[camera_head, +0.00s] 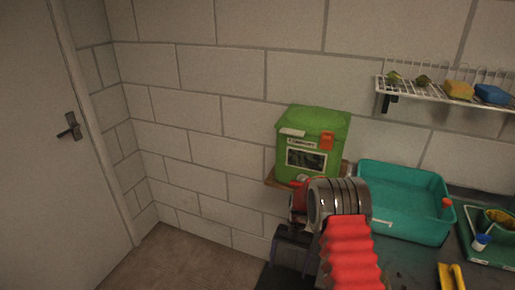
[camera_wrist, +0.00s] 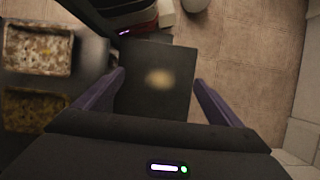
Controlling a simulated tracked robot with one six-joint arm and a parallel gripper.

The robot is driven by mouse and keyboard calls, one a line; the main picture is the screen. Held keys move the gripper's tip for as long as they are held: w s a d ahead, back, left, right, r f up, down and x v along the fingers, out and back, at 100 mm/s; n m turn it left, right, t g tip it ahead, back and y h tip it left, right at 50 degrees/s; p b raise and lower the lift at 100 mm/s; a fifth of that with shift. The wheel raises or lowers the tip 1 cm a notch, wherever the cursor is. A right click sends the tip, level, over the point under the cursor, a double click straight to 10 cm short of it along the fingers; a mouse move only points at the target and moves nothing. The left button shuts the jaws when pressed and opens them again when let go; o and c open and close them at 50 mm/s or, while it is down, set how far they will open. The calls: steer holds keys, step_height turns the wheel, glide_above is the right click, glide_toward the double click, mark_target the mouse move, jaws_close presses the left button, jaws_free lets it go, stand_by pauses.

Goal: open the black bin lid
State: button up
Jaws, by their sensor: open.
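In the wrist view a flat dark panel (camera_wrist: 155,104), which looks like the black bin lid, lies below my gripper (camera_wrist: 160,76). A pale blurred spot shows on its middle. The panel appears flat and closed. My gripper's two purple fingers are apart, one toward each side of the panel, with nothing held between them. I cannot tell how far above the panel they are. In the head view my arm with its red sleeve reaches down below the green box, and dark shapes at its end cannot be told apart clearly.
A green box (camera_head: 318,122) stands on a small wall shelf. A teal tub (camera_head: 408,222) sits on the dark bench to the right, below a wire rack (camera_head: 430,91). Tiled floor (camera_wrist: 245,60) is clear right of the panel. Two trays (camera_wrist: 38,48) lie at left.

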steer(key=shift+s+f, duration=0.25)
steer(key=shift+a, duration=0.1)
steer(key=s+r+n+t, duration=0.1)
steer(key=s+r+t, duration=0.15)
steer(key=r, duration=1.25)
steer(key=s+r+n+t, duration=0.15)
steer(key=s+r, duration=0.25)
steer(key=r, duration=1)
steer(key=s+d+r+t, duration=0.1)
steer(key=s+r+t, duration=0.1)
steer(key=s+r, duration=0.2)
steer(key=s+d+r+n+t+h, duration=0.1)
steer(key=s+r, duration=0.3)
steer(key=s, duration=0.7)
steer(key=s+d+r+n+t, duration=0.1)
steer(key=s+d+r+t, duration=0.1)
steer(key=s+r, duration=0.2)
steer(key=shift+s+d+t+h, duration=0.3)
steer(key=shift+s+h, duration=0.1)
steer(key=shift+s, duration=1.5)
